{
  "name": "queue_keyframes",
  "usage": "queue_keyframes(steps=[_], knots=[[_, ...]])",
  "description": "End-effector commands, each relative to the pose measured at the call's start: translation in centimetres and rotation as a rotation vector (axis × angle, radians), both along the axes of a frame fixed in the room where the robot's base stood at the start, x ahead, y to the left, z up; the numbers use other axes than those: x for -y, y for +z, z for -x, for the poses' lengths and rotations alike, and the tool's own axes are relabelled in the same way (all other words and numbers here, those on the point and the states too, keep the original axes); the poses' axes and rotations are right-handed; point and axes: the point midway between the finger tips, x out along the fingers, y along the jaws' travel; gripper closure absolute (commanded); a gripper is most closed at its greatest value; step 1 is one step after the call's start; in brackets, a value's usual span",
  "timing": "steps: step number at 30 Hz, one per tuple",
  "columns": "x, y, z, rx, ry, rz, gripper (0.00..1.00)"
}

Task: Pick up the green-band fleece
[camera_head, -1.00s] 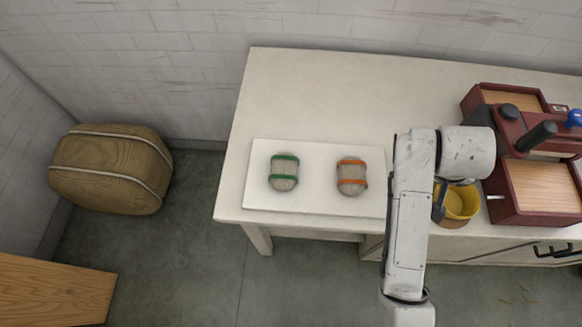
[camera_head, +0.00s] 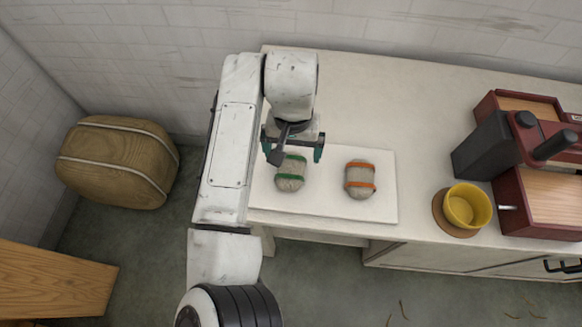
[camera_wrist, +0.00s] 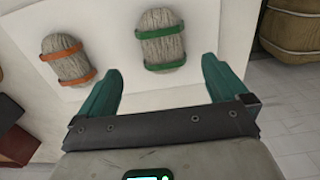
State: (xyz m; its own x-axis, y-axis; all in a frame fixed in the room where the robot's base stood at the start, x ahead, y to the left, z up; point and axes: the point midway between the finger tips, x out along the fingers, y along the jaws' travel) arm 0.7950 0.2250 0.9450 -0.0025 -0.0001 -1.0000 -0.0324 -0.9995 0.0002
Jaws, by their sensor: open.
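The green-band fleece (camera_head: 290,174) is a grey bundle with two green bands on a white board (camera_head: 328,205) on the table. In the wrist view the green-band fleece (camera_wrist: 162,44) lies beyond the fingertips, roughly between their lines. An orange-band fleece (camera_head: 360,179) lies to its right on the board; it shows at the left in the wrist view (camera_wrist: 68,60). My gripper (camera_head: 293,150) is open and empty, over the far edge of the green-band fleece and partly covering it. Its teal fingers show in the wrist view (camera_wrist: 163,82), apart from the fleece.
A yellow cup (camera_head: 467,206) stands on a round wooden base at the right. A dark red machine (camera_head: 540,170) stands farther right. The table (camera_head: 390,100) behind the board is clear. A large brown bale (camera_head: 118,162) sits on the floor at the left.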

Motion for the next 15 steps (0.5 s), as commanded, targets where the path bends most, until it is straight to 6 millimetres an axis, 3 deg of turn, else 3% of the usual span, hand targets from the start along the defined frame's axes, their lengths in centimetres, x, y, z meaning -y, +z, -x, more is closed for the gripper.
queue_keyframes(steps=[15], knots=[[-0.4,-5.5,0.1,-0.002,0.0,0.0,0.0]])
